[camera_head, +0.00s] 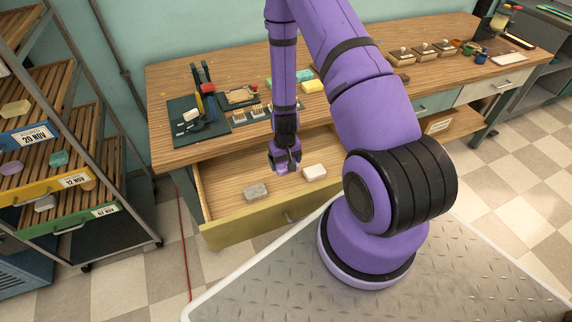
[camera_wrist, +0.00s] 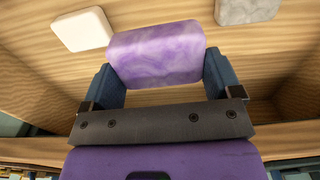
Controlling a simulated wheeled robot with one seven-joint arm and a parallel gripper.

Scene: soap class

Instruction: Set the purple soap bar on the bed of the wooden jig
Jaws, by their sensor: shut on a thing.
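The purple soap bar (camera_wrist: 157,50), marbled with white, sits between the two fingers of my gripper (camera_wrist: 160,78) in the wrist view. My gripper is shut on it. In the head view my gripper (camera_head: 286,163) points down inside the open drawer, and a small bit of the purple bar (camera_head: 281,170) shows at its tips. I cannot tell whether the bar touches the drawer floor. A light wooden piece (camera_head: 241,96), which looks like the wooden jig, lies on the workbench top left of my arm. Its bed is too small to make out.
The open drawer (camera_head: 228,187) also holds a white bar (camera_head: 314,172) and a grey bar (camera_head: 256,191). On the workbench (camera_head: 168,75) are a dark mat (camera_head: 184,112) with a tool, brushes (camera_head: 239,116) and a yellow bar (camera_head: 312,86). A soap rack (camera_head: 75,183) stands left.

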